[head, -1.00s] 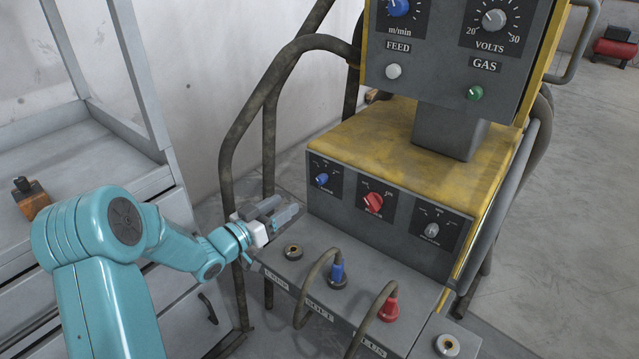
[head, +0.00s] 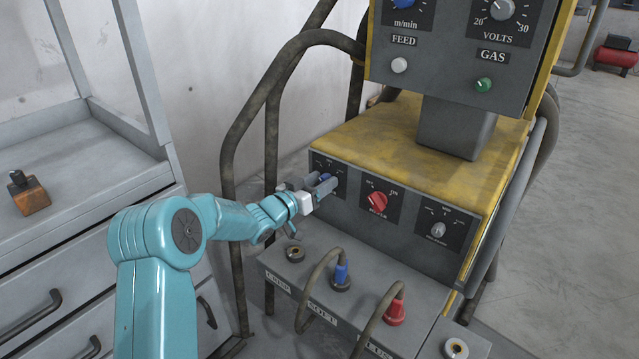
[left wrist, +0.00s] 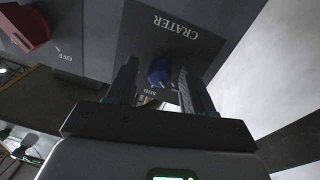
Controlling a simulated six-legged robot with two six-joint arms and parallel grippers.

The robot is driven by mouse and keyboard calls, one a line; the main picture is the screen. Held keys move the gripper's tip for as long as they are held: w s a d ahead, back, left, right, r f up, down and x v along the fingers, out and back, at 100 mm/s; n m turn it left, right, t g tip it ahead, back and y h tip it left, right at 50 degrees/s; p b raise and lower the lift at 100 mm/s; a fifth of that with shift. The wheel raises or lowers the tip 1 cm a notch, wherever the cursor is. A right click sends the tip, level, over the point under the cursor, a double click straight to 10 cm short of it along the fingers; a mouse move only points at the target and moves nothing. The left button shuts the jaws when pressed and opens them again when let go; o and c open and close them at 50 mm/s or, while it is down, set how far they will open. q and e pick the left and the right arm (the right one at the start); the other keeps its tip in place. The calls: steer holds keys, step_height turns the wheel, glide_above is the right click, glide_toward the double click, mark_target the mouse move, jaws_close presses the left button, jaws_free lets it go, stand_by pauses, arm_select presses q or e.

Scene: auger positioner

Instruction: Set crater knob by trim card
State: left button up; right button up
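The blue crater knob (left wrist: 159,72) sits on a dark plate (left wrist: 150,30) lettered CRATER and MID, shown upside down in the left wrist view. In the head view the knob (head: 325,177) is partly hidden by my left gripper (head: 327,184), at the left of the machine's lower front panel. In the left wrist view my left gripper (left wrist: 156,75) is open, its fingers on either side of the knob with a gap at each side. The knob's exact setting is too small to read. I cannot make out a trim card. My right gripper is not in view.
A red knob (head: 377,203) and a grey knob (head: 438,230) are to the right on the panel. Below, blue (head: 341,272) and red (head: 395,311) cable plugs stand on a ledge. A bent tube frame (head: 228,150) rises at the left, beside a grey drawer cabinet (head: 80,235).

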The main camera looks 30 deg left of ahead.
arm_select(q)
jaws_close()
steer(key=m+b, duration=0.5)
steer(key=m, duration=0.4)
steer(key=shift+g, duration=0.3)
steer(key=m, duration=0.4)
steer(key=shift+y, duration=0.4)
steer(key=m, duration=0.6)
steer(key=shift+d+y, duration=0.1)
steer(key=shift+y, duration=0.2)
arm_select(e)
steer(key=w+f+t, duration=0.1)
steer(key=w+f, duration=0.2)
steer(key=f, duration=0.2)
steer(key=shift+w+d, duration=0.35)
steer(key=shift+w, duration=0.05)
